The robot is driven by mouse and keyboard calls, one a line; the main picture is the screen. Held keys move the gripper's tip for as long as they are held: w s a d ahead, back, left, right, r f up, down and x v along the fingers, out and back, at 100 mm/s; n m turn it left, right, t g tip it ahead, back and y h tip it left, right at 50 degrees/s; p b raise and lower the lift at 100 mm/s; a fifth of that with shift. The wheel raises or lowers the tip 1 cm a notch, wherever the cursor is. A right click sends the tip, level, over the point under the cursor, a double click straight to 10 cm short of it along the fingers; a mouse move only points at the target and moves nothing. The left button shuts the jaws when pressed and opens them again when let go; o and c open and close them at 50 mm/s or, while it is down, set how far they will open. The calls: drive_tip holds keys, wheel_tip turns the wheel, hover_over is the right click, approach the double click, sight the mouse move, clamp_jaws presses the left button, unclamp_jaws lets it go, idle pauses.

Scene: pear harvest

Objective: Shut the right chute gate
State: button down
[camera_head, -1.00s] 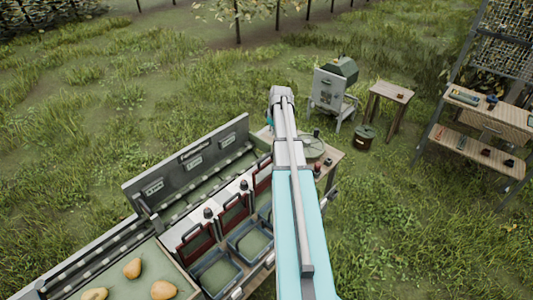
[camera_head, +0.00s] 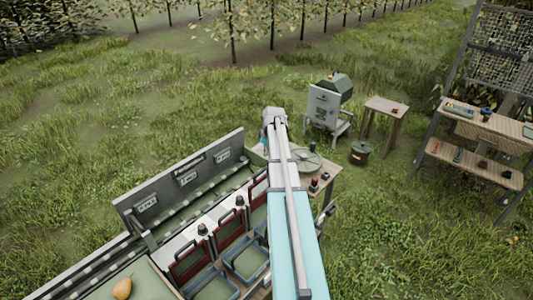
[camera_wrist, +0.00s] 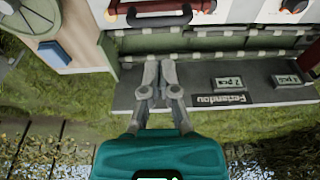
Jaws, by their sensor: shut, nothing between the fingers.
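Three chute gates with dark red frames stand in a row on the grey sorting bench in the head view. The right chute gate (camera_head: 258,190) is partly hidden behind my arm, so how far it is open or shut cannot be told. In the wrist view, a dark bar handle with a red bar (camera_wrist: 160,18) shows at the top edge, probably part of this gate. My gripper (camera_wrist: 160,64) is shut and empty, over the conveyor's grey back panel and apart from the handle. In the head view its fingers are hidden.
The back panel (camera_head: 187,178) carries several labels. Green-lined bins (camera_head: 246,262) sit before the gates. A pear (camera_head: 122,287) lies at bottom left. A small table with a round dial (camera_head: 306,160) stands right of my arm. Open grass lies beyond.

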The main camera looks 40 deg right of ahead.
drive_tip(key=b, duration=0.9)
hover_over(262, 187)
drive_tip(key=shift+s+f, duration=0.15)
drive_tip(key=shift+f, duration=2.3)
drive_tip(key=shift+s+f, duration=0.1)
drive_tip(key=shift+f, duration=2.35)
drive_tip(key=shift+f, duration=0.1)
wheel_tip(262, 187, down, 10)
drive_tip(key=b, duration=1)
drive_tip(key=shift+s+a+b, duration=0.1)
drive_tip(key=shift+s+b, duration=0.15)
drive_tip(key=shift+b, duration=0.15)
drive_tip(key=shift+s, duration=0.1)
